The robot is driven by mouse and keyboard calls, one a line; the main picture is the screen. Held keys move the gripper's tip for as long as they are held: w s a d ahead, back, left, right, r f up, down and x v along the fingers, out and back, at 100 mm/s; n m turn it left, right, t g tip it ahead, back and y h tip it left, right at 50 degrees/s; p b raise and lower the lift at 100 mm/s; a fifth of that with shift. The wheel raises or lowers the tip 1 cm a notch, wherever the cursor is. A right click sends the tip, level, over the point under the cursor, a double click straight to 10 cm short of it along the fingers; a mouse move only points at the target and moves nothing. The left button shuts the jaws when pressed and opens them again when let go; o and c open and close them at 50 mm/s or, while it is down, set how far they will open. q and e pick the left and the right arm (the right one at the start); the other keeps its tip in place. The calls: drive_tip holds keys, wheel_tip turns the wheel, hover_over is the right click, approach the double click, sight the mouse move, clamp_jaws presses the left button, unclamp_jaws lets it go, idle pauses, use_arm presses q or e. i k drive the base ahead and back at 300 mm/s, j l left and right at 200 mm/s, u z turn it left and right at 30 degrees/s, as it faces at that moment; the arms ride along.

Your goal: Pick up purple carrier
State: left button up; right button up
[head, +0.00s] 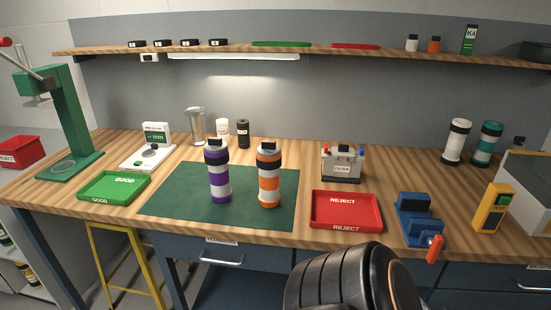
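The purple carrier (219,184) is a cylinder with purple and pale bands and a black top. It stands upright on the dark green mat (165,205), left of a similar orange carrier (269,186). The two carriers are apart. A black ribbed part, which looks like one of my arm links, rises at the bottom right of centre, in front of the bench. Neither of my grippers shows in the head view, so nothing is seen touching the purple carrier.
A green GOOD tray (114,187) lies left of the mat and a red REJECT tray (346,224) right of it. A blue vise-like tool (418,215) and yellow tester (492,208) stand at right. Behind the carriers are a white bottle (222,129) and black bottle (243,135).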

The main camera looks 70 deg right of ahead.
sight(222, 191)
drive_tip(key=z, duration=2.05)
